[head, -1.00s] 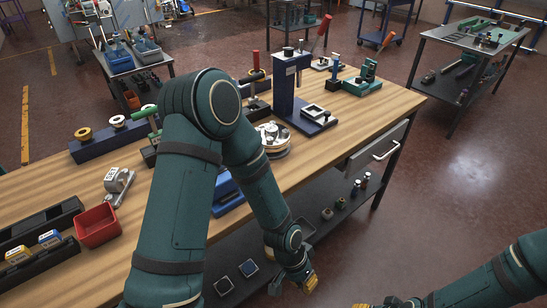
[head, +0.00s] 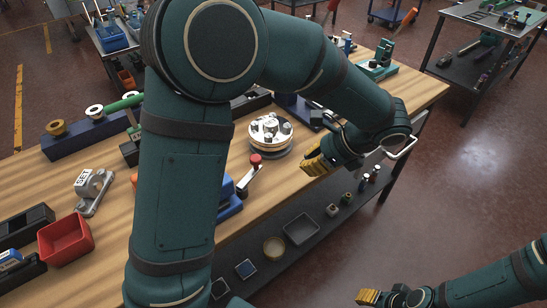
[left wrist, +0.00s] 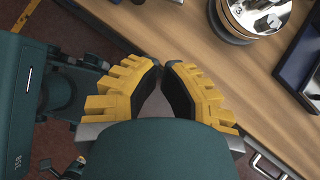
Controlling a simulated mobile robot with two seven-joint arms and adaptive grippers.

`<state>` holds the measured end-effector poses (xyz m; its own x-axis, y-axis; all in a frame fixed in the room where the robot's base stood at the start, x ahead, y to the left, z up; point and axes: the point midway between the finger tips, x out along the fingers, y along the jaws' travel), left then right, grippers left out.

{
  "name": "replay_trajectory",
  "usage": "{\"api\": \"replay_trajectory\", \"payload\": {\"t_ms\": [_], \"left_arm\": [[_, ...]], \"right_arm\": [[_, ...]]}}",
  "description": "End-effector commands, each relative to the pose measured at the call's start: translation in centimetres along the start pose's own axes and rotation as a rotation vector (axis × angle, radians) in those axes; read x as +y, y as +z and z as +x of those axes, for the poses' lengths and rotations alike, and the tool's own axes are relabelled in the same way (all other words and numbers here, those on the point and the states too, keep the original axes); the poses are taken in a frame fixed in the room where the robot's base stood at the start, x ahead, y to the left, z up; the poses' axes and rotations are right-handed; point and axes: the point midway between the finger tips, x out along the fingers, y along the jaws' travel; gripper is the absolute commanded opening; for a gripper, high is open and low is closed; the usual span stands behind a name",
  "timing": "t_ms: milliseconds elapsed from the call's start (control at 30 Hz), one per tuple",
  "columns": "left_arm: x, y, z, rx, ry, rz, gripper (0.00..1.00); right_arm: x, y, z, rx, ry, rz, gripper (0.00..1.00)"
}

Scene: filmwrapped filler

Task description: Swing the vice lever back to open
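The blue vice (head: 229,205) is at the table's front edge, partly hidden behind my left arm. Its grey lever (head: 249,180) slants up and to the right from it and ends in a red knob (head: 255,160). My left gripper (head: 313,162) is to the right of the knob, apart from it, out by the front edge. In the left wrist view its yellow fingers (left wrist: 165,66) have their tips almost together with nothing between them. The vice and lever do not show there. My right gripper (head: 368,297) is low at the right, far from the vice, its fingertips too small to read.
A round metal fixture (head: 270,132) stands behind the lever; it also shows in the left wrist view (left wrist: 258,15). A drawer handle (head: 400,148) juts from the table front near my left wrist. A red bin (head: 65,240) is at the left. The lower shelf holds trays.

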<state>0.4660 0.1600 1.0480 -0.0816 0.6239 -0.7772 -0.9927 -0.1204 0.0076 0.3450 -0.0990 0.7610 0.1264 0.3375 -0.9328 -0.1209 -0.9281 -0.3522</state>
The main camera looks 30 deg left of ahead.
Motion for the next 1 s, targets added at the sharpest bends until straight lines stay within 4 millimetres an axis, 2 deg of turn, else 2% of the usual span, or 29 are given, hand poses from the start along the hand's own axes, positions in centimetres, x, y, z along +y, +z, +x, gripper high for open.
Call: {"api": "replay_trajectory", "payload": {"t_ms": [167,567,767,1000], "left_arm": [[-0.2,1.1,-1.0,-0.044,-0.014,0.006,0.0],[-0.2,1.2,-0.6,-0.045,-0.013,0.005,0.0],[-0.2,1.2,2.1,-0.046,-0.01,0.005,0.0],[-0.3,1.4,6.9,-0.045,-0.011,0.006,0.0]], "right_arm": [[0.1,0.1,0.1,-0.002,0.0,0.0,0.47],[0.1,0.1,0.2,-0.002,0.0,0.0,0.47],[0.3,0.1,0.9,0.0,0.0,-0.001,0.47],[0.8,-0.1,2.0,0.006,0.0,-0.002,0.47]]}}
